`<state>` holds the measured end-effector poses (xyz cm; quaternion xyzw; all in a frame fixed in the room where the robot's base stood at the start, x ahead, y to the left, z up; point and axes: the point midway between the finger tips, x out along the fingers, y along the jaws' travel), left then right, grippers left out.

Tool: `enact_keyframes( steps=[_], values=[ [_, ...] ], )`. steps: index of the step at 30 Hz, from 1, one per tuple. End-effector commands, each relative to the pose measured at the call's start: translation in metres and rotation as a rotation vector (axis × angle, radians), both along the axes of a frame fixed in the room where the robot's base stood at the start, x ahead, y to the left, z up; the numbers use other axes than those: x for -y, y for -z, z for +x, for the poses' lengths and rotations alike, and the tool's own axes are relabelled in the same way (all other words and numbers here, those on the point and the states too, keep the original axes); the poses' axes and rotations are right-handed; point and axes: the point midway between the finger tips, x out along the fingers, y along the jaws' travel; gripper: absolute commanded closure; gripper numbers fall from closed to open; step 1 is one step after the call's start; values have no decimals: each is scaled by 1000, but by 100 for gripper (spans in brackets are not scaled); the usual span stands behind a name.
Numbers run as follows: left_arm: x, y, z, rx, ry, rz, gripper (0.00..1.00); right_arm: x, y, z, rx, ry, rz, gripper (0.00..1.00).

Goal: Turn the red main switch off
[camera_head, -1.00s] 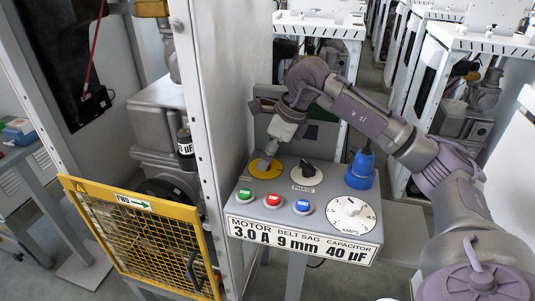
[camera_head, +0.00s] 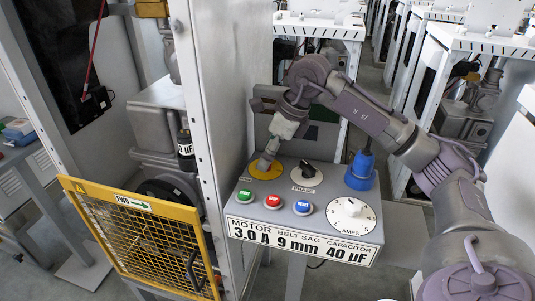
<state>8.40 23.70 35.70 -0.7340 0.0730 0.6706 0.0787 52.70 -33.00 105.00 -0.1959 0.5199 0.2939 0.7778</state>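The main switch shows as a yellow round plate (camera_head: 258,174) at the back left of the grey control box. Its red knob cannot be made out; my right gripper covers the middle of the plate. My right gripper (camera_head: 265,163) comes down from above, its fingertips at the plate. The fingers look close together, but whether they hold the knob is hidden. My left gripper is not in view.
The control box (camera_head: 238,209) also carries a black PHASE knob (camera_head: 307,170), a blue plug (camera_head: 360,172), green, red and blue buttons and a white AMPS dial (camera_head: 350,214). A grey cabinet wall stands close on the left, with a yellow mesh guard (camera_head: 150,240) in front.

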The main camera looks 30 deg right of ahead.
Motion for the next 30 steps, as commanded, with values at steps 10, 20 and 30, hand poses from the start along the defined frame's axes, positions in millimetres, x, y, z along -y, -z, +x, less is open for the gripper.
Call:
enact_keyframes(
  steps=[10,20,30],
  values=[
    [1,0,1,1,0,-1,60,18,-66,-20,6,1,0,17],
    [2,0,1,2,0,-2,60,28,-102,-32,1,1,-1,17],
    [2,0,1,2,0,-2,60,29,-104,-32,1,-1,-1,17]
  ],
)
